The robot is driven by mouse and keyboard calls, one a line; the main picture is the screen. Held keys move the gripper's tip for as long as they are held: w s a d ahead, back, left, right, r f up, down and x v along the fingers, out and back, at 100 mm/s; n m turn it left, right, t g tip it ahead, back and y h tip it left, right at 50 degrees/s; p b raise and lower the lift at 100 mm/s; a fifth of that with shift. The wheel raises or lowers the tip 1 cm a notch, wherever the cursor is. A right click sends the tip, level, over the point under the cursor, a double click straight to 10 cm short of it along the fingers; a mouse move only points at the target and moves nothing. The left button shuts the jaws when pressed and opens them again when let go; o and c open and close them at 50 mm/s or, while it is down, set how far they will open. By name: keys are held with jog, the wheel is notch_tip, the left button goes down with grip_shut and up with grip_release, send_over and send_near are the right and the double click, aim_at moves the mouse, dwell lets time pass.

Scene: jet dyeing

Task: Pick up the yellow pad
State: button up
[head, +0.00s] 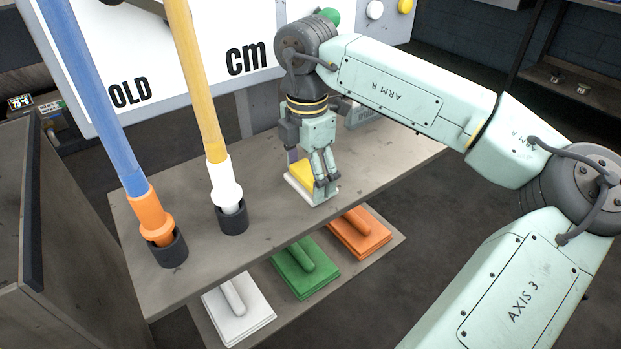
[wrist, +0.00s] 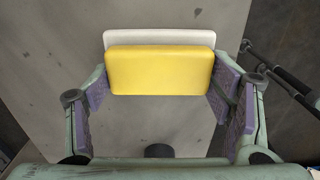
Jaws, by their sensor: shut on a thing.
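The yellow pad (head: 302,174) is at the shelf's upper level in the head view, partly hidden behind my fingers. It also shows in the wrist view (wrist: 160,70) as a yellow rounded block between the two purple-lined fingers. My gripper (head: 324,186) points down and is shut on the yellow pad. A white block (head: 298,192) shows under the yellow pad; in the wrist view its edge (wrist: 160,38) shows just beyond the pad. I cannot tell whether the two touch.
On the upper shelf (head: 265,197), a blue pole (head: 93,95) and a yellow pole (head: 193,80) stand in dark cups to the left. White (head: 258,306), green (head: 288,280) and orange (head: 372,236) handled pads lie on the lower shelf. A large sign (head: 180,50) stands behind.

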jog(key=shift+s+f, duration=0.1)
jog(key=shift+f, duration=0.1)
jog(key=shift+r, duration=0.45)
notch_tip(320, 180, up, 2)
jog(key=shift+r+b, duration=0.15)
jog(key=shift+b, duration=0.15)
jog(key=s+d+b, duration=0.1)
jog(key=s, duration=0.4)
jog(key=s+r, duration=0.1)
jog(key=s, duration=0.4)
jog(key=s+d+r+b, duration=0.1)
jog(key=s, duration=0.4)
jog(key=shift+s+d+b, duration=0.3)
jog(key=shift+d, duration=0.05)
